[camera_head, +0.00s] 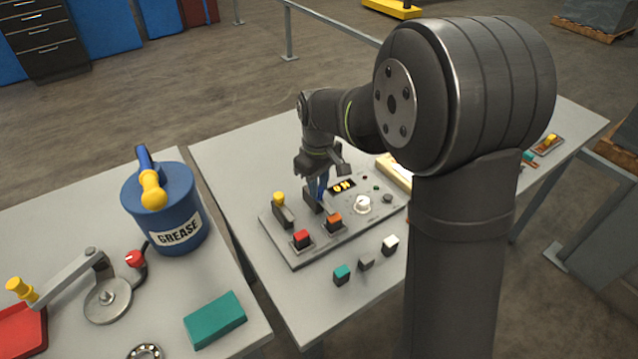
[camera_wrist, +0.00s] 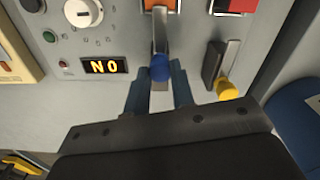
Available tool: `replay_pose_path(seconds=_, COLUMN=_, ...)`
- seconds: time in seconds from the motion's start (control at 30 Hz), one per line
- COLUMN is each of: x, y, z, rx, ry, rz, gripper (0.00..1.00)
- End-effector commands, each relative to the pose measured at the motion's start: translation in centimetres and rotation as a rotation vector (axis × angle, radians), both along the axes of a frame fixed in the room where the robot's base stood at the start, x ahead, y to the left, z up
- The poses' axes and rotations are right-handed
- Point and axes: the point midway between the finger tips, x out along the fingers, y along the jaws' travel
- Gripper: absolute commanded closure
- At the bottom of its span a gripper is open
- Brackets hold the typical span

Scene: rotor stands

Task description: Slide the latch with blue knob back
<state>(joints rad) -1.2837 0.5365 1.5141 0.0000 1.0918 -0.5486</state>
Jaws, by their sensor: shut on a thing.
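The blue knob (camera_wrist: 160,67) sits on the end of a grey latch lever on the control panel (camera_head: 297,262). My gripper (camera_wrist: 160,88) points down at the panel, with one blue finger on each side of this latch, shut on it at the knob end. In the head view my gripper (camera_head: 318,190) is over the panel's back edge, and its fingers hide the blue knob. A second latch with a yellow knob (camera_wrist: 227,90) stands right beside it in the wrist view; its yellow knob (camera_head: 279,197) is left of my gripper in the head view.
The panel also carries a red button (camera_head: 302,237), an orange button (camera_head: 334,219), a white dial (camera_head: 363,204) and a lit display (camera_head: 342,186). A blue grease can (camera_head: 165,210) stands on the left table. Small blocks lie in front of the panel.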

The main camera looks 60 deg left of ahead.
Motion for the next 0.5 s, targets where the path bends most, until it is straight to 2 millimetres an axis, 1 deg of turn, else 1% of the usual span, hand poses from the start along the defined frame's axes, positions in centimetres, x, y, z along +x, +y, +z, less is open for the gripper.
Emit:
replay_pose_path(seconds=0.23, x=0.0, y=3.2, z=0.1, rx=0.002, ry=0.0, rz=0.001, gripper=1.0)
replay_pose_path(seconds=0.33, x=0.0, y=3.8, z=0.1, rx=0.002, ry=0.0, rz=0.0, gripper=1.0)
replay_pose_path(seconds=0.5, x=0.0, y=4.0, z=0.2, rx=0.005, ry=-0.001, rz=0.0, gripper=1.0)
